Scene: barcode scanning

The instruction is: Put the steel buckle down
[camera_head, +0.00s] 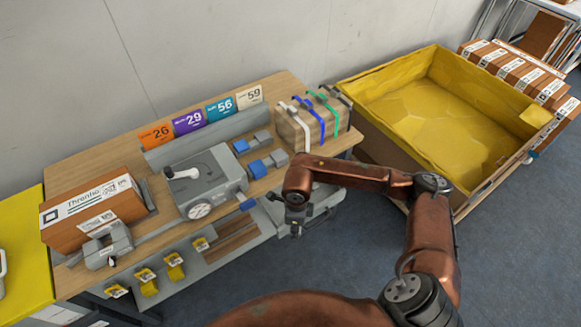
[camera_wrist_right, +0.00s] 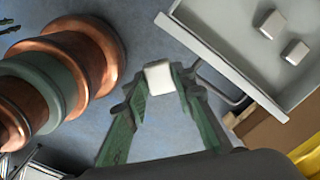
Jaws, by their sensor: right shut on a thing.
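My right gripper (camera_head: 297,222) hangs in front of the workbench, beside its right front corner. In the right wrist view its green fingers (camera_wrist_right: 160,92) are shut on a small pale block (camera_wrist_right: 158,76), likely the steel buckle. The block sits between the fingertips, above the blue-grey floor. In the head view the held piece is too small and dark to make out. My left gripper is in neither view.
An open grey tray or drawer (camera_wrist_right: 225,65) with two pale blocks is near the gripper. The bench carries a grey device with a dial (camera_head: 212,180), a strapped box (camera_head: 305,125) and a brown carton (camera_head: 92,212). A large yellow-lined crate (camera_head: 365,83) stands right.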

